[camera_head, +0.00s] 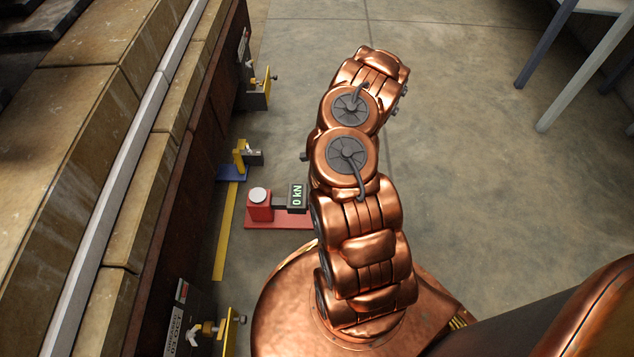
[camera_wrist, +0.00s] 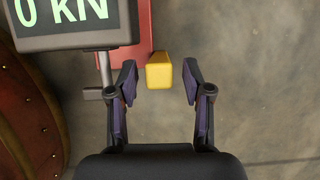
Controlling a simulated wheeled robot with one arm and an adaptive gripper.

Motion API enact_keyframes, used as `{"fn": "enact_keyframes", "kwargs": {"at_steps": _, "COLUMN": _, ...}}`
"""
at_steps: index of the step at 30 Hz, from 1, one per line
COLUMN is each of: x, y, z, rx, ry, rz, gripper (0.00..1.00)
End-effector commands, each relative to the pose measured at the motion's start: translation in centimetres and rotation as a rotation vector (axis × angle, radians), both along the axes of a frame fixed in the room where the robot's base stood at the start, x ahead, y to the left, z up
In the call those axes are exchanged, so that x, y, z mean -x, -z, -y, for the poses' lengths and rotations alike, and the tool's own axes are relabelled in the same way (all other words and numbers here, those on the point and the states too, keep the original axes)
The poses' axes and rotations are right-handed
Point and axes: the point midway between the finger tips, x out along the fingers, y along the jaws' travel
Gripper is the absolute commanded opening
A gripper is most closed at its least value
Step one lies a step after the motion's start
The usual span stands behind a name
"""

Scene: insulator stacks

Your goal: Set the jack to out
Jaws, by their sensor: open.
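The jack (camera_head: 260,206) is a red block with a pale round top, on a red base plate. Beside it is a dark display (camera_head: 297,197) reading 0 kN; the display also fills the top left of the wrist view (camera_wrist: 75,22). A yellow block (camera_wrist: 159,71) shows at the end of the red plate (camera_wrist: 136,58) in the wrist view. My gripper (camera_wrist: 160,77) is open, with one finger on each side of the yellow block and gaps on both sides. My arm hides the gripper and yellow block in the head view.
A long wall of stone-like blocks with a dark side runs along the left. Yellow brackets (camera_head: 262,90) (camera_head: 228,330) are fixed to it. A yellow strip (camera_head: 226,230) and a blue-based yellow post (camera_head: 239,158) lie left of the jack. Table legs (camera_head: 585,75) stand top right. The floor beyond is clear.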

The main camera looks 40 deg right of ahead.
Motion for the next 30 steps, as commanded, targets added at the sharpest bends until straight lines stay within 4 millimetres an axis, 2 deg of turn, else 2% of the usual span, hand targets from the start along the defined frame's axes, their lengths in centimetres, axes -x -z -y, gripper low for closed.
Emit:
{"fn": "enact_keyframes", "kwargs": {"at_steps": 21, "x": 2.3, "y": -8.0, "z": 2.6, "rx": 0.003, "ry": -0.001, "rz": 0.001, "gripper": 0.50}}
{"fn": "enact_keyframes", "kwargs": {"at_steps": 30, "x": 2.8, "y": -9.9, "z": 3.2, "rx": 0.003, "ry": -0.001, "rz": -0.002, "gripper": 0.50}}
